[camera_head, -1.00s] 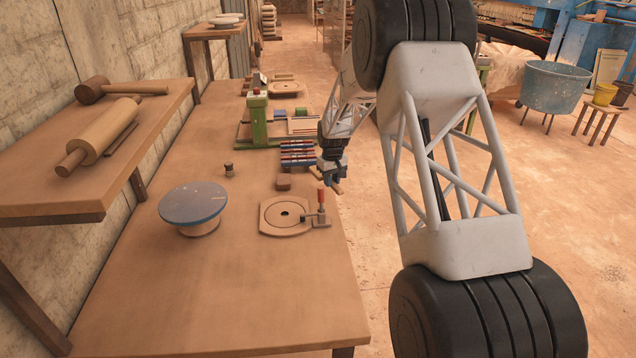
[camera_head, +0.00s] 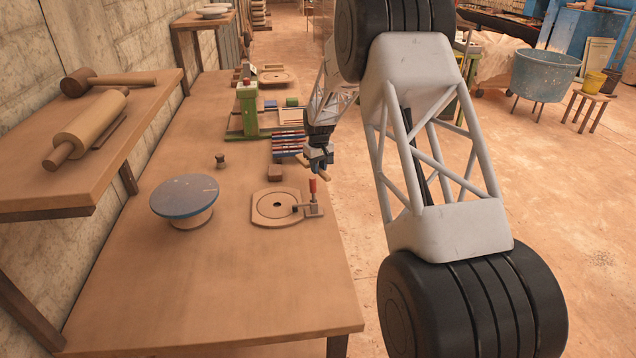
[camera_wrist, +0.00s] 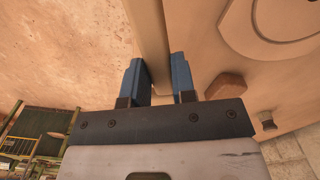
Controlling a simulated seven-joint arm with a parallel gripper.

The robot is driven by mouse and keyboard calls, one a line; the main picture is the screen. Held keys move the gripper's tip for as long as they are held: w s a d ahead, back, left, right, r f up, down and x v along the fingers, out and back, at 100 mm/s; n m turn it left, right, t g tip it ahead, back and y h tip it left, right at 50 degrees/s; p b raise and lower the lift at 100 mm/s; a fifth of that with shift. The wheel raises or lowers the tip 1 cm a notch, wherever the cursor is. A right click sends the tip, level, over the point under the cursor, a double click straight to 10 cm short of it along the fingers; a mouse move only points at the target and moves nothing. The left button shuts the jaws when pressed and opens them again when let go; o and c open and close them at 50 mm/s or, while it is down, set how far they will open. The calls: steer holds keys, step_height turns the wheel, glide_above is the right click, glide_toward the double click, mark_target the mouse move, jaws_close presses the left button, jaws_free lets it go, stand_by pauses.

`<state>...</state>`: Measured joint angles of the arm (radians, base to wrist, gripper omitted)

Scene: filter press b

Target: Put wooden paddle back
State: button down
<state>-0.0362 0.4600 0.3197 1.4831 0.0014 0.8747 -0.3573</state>
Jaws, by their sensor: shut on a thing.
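My gripper (camera_head: 320,160) is at the bench's right edge, beside the striped red, white and blue pieces. In the wrist view its two blue fingers (camera_wrist: 157,70) are closed on a plain, light wooden bar, which I take to be the wooden paddle (camera_wrist: 149,30). The paddle runs up out of that picture, so its far end is hidden. In the head view only a short, pale piece of the paddle (camera_head: 323,174) shows below the fingers. It looks held beside the bench edge, clear of the bench top.
The bench (camera_head: 210,285) holds a round blue-topped turntable (camera_head: 184,197), a ring plate (camera_head: 270,207) with a red-handled clamp (camera_head: 313,190), a brown block (camera_head: 275,173) and a green press (camera_head: 248,107). A rolling pin (camera_head: 92,128) and mallet (camera_head: 85,81) lie on the left shelf. The front bench is clear.

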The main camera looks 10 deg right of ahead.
mark_target(319, 187)
steer(key=shift+f, duration=1.35)
steer(key=shift+f, duration=1.9)
steer(key=shift+f, duration=0.15)
steer(key=c, duration=0.9)
jaws_free()
steer(key=shift+c, duration=0.2)
step_height(319, 187, up, 12)
steer(key=shift+r, duration=0.15)
